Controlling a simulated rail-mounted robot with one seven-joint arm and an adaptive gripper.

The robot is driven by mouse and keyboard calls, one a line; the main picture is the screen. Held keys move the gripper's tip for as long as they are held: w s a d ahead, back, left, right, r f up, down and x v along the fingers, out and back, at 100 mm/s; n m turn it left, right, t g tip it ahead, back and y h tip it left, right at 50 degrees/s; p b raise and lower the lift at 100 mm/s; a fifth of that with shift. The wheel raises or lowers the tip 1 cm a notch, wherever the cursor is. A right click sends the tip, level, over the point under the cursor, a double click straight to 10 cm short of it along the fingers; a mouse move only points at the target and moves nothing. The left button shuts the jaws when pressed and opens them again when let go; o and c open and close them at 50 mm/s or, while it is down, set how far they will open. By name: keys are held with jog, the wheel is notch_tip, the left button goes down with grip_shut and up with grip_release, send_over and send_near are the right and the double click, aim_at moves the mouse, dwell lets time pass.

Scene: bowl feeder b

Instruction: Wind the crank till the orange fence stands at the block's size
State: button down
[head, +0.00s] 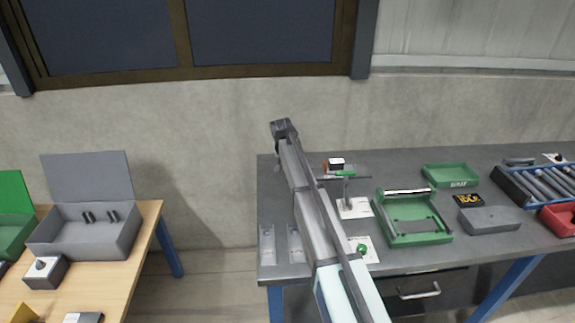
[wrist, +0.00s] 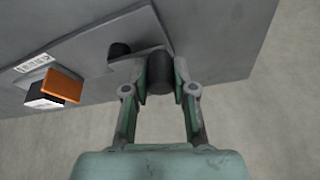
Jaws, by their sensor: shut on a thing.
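In the wrist view, my gripper (wrist: 161,78) is shut on the dark crank handle (wrist: 161,87), one finger on each side of it. A flat grey crank arm (wrist: 138,56) runs from the handle left to a dark round hub (wrist: 119,49). The orange fence (wrist: 62,84) lies to the left, close beside a white-and-black block (wrist: 44,98). I cannot tell whether fence and block touch. In the head view, the block (head: 337,162) shows just past my arm, with a little of the orange fence (head: 326,168) by it. My arm hides the crank and gripper there.
A small white label (wrist: 34,64) lies behind the fence. In the head view, a T-shaped stand (head: 347,188), a green tray (head: 414,238) and a grey box (head: 489,220) stand to the right on the grey bench. A wooden table (head: 134,250) stands left, across a gap.

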jog(key=c, duration=0.9)
grip_release()
jog(key=shift+w, duration=0.1)
jog(key=shift+c, duration=0.2)
jog(key=v, duration=1.2)
